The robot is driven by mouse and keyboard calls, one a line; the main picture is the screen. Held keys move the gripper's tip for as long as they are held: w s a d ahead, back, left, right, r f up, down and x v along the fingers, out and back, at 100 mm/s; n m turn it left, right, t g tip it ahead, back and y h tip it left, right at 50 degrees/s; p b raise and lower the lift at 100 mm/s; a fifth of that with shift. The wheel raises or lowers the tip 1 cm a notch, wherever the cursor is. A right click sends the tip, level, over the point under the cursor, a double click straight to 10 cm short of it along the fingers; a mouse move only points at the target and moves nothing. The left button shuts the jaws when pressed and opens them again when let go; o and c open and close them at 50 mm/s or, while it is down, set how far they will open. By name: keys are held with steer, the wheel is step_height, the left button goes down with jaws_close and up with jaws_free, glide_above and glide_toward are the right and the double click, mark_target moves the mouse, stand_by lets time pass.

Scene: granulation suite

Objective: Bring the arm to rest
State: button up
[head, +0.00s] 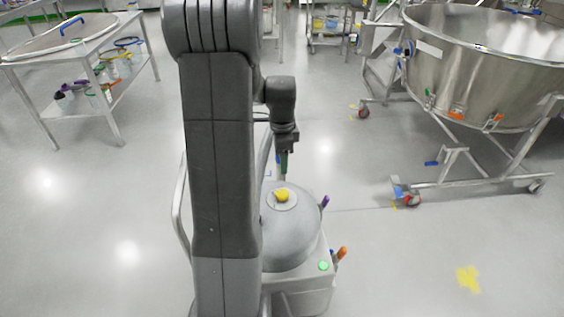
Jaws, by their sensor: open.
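My arm stands upright through the middle of the head view, with its upper joint cut off by the top edge. The wrist bends down to the right of the upright link. My gripper (283,164) points down, small and dark in the picture, with its jaws open. I see nothing held in it. It hangs above a grey domed unit (292,232) with a yellow knob (282,195) on top. The gap between fingertips and knob is hard to judge. My arm hides the left part of the dome.
A large steel bowl (480,75) on a wheeled frame stands at right. A steel table (75,45) with a lower shelf of coloured items stands at left. A cart (330,30) is at the back. Yellow floor marks (468,278) lie at lower right. Floor on both sides is clear.

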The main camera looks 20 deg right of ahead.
mark_target(282, 193)
steer(key=shift+f, duration=0.1)
step_height(282, 193, down, 14)
steer(key=shift+r+b, duration=0.1)
steer(key=shift+b, duration=0.7)
steer(key=shift+r, duration=0.15)
